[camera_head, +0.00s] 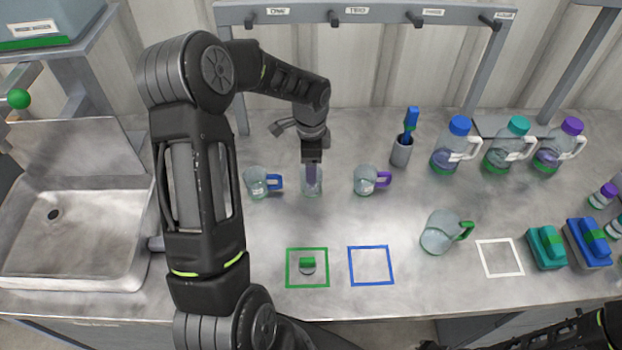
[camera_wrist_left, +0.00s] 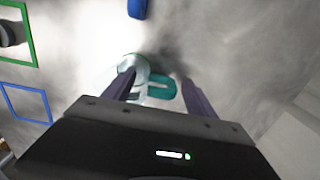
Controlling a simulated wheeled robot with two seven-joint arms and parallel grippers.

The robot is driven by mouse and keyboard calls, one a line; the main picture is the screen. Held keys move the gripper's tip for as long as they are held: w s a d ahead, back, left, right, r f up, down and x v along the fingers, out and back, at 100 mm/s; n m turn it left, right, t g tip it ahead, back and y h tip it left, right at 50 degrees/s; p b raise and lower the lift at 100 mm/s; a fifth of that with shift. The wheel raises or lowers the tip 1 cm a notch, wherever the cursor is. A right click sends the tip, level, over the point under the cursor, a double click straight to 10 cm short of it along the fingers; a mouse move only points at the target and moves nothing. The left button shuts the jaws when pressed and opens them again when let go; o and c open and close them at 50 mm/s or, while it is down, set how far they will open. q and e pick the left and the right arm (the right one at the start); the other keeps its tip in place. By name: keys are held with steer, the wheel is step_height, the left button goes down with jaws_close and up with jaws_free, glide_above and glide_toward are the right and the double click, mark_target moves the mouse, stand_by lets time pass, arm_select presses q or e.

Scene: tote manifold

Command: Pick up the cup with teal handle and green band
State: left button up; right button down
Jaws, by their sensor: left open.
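The cup with the teal handle (camera_wrist_left: 162,89) is below my left gripper in the left wrist view. Its clear body (camera_head: 317,186) shows in the head view, partly hidden by the fingers. My left gripper (camera_head: 311,178) points down at this cup, and it also shows in the left wrist view (camera_wrist_left: 157,78). Its fingers are apart, with the handle between them in that view; I cannot tell whether they touch it. The green band is not clear. Part of my right arm (camera_head: 560,338) shows at the lower right edge; its gripper cannot be made out.
A blue-handled cup (camera_head: 257,182) stands close on the left, a purple-handled cup (camera_head: 366,181) on the right. A green-handled pitcher (camera_head: 438,234) is farther right. Green (camera_head: 290,268) and blue (camera_head: 352,268) square outlines lie in front. A rack (camera_head: 370,15) stands behind.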

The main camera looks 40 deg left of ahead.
stand_by(0.3)
arm_select(q)
jaws_close()
stand_by(0.6)
